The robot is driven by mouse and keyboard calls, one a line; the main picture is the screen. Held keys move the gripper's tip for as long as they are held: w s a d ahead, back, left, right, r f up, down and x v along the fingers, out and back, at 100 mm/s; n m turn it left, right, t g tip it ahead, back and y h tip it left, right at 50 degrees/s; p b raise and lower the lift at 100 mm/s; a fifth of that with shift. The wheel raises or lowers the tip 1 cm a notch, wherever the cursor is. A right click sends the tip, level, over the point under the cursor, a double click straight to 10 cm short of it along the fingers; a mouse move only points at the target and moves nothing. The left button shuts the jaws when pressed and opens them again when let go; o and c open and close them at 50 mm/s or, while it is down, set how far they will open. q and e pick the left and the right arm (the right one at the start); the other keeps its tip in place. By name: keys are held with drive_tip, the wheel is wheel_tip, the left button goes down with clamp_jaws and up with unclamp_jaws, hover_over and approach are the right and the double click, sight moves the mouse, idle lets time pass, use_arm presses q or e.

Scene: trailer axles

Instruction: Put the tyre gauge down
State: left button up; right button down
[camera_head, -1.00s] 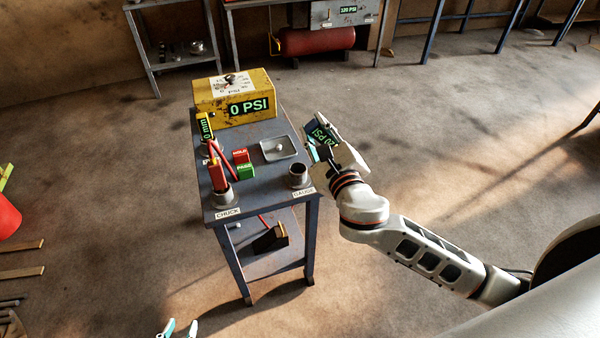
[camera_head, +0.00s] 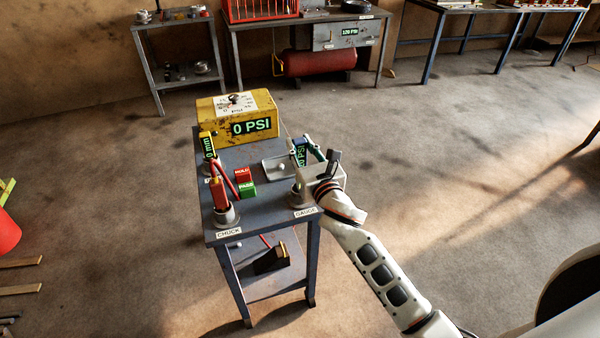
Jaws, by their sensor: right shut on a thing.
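My right gripper (camera_head: 316,158) is shut on the tyre gauge, whose dark body has a green-lit display (camera_head: 301,153), partly hidden by the gripper. The gauge is held above the right side of the small blue-grey table (camera_head: 262,207). The round holder labelled GAUGE (camera_head: 297,199) stands at the table's front right corner, just below and left of my gripper, which partly covers it. I cannot tell whether the gauge touches the holder. My left gripper is out of view.
A red-handled tool stands in the CHUCK holder (camera_head: 227,216) at front left. Red HOLD (camera_head: 243,176) and green PASS (camera_head: 246,190) blocks, a shallow metal tray (camera_head: 276,169) and a yellow box reading 0 PSI (camera_head: 238,117) share the tabletop. Floor to the right is clear.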

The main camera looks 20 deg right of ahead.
wheel_tip(320, 180, down, 7)
drive_tip(key=shift+r+b, duration=0.15)
drive_tip(key=shift+b, duration=0.8)
drive_tip(key=shift+f, duration=0.45)
drive_tip(key=shift+r, duration=0.1)
drive_tip(key=c, duration=1.7)
unclamp_jaws()
